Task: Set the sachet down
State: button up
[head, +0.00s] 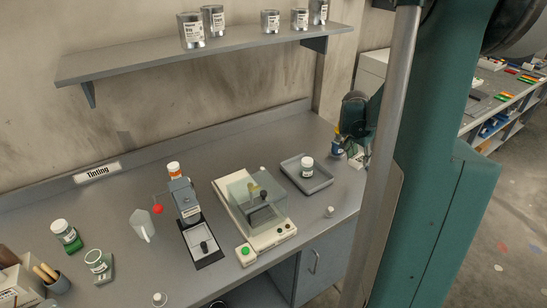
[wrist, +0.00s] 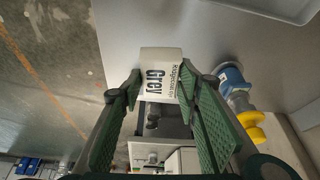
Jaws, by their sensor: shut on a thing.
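The sachet (wrist: 161,66) is a small white packet with dark "Grey" lettering in the wrist view. My gripper (wrist: 161,78) is shut on it, with a green-padded finger on each side. In the head view my gripper (head: 358,151) is at the right end of the grey bench (head: 320,130), partly hidden behind a grey post.
A blue and yellow object (wrist: 238,98) stands close beside my gripper, also visible in the head view (head: 337,146). A grey tray (head: 313,187) holding a white-lidded jar (head: 307,168) lies to the left. A balance (head: 257,207) stands farther left. Bare bench lies behind the tray.

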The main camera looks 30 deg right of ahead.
jog(key=w+a+n+t+y+p, duration=0.1)
jog(key=w+a+n+p, duration=0.4)
jog(key=w+a, duration=2.8)
jog(key=w+n+t, duration=0.1)
jog(key=w+n, duration=0.1)
jog(key=w, duration=0.2)
jog(key=shift+w+a+r+t, duration=0.15)
jog(key=shift+w+a+t, duration=0.15)
jog(key=shift+a, duration=0.1)
jog(key=shift+f, duration=3.1)
jog(key=shift+f, duration=0.1)
jog(key=shift+f, duration=1.8)
jog(key=shift+f+b, duration=0.2)
jog(key=shift+b, duration=0.2)
jog(key=o, duration=0.9)
